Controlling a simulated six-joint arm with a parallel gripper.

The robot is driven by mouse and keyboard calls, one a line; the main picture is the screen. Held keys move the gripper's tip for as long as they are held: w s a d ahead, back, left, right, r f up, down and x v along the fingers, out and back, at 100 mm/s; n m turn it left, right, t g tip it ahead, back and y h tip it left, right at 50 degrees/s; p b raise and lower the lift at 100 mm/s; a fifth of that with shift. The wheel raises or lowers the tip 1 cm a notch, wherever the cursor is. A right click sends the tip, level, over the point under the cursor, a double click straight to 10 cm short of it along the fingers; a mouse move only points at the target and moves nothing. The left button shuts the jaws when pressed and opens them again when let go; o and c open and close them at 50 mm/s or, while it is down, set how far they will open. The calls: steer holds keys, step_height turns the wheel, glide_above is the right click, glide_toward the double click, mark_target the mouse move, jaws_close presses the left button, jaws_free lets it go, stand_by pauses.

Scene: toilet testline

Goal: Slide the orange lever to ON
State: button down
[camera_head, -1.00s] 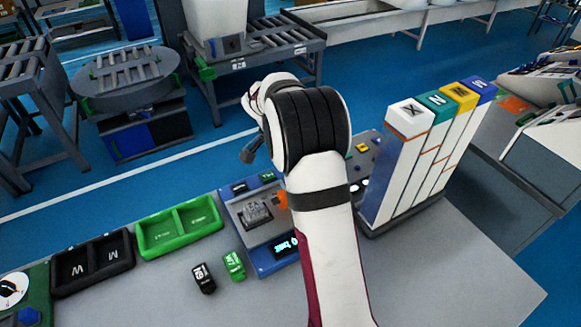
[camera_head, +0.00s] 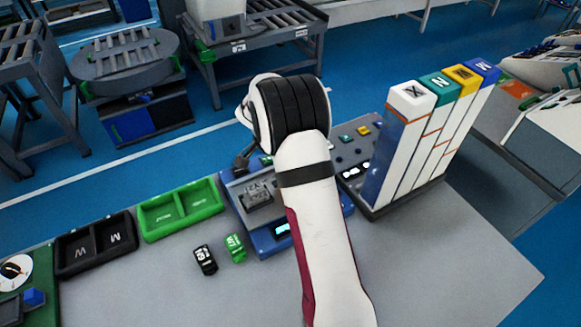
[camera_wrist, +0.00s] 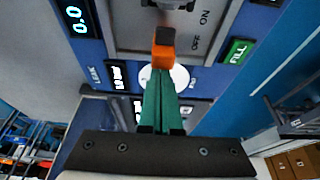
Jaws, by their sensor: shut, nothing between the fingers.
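The orange lever (camera_wrist: 163,52) shows in the wrist view, with a dark block at its upper end. It stands beside the OFF label (camera_wrist: 196,43), and the ON label (camera_wrist: 205,18) is farther up the panel. My gripper (camera_wrist: 161,74) is shut and empty; its green fingers point at the lever's lower end. The tips look very close to the lever, but I cannot tell if they touch. In the head view the blue and grey test panel (camera_head: 230,188) is partly behind my arm, which hides the lever.
A green FILL label (camera_wrist: 237,52) and a lit display (camera_wrist: 77,18) are on the panel. In the head view, a green tray (camera_head: 180,208), a black tray (camera_head: 95,246) and two small blocks (camera_head: 205,260) lie left. A rack of tall boxes (camera_head: 405,150) stands close on the right.

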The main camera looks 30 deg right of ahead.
steer(key=shift+a, duration=1.6)
steer(key=shift+d, duration=0.45)
steer(key=d, duration=0.3)
steer(key=shift+d, duration=0.3)
steer(key=v, duration=1)
steer(key=shift+a, duration=0.15)
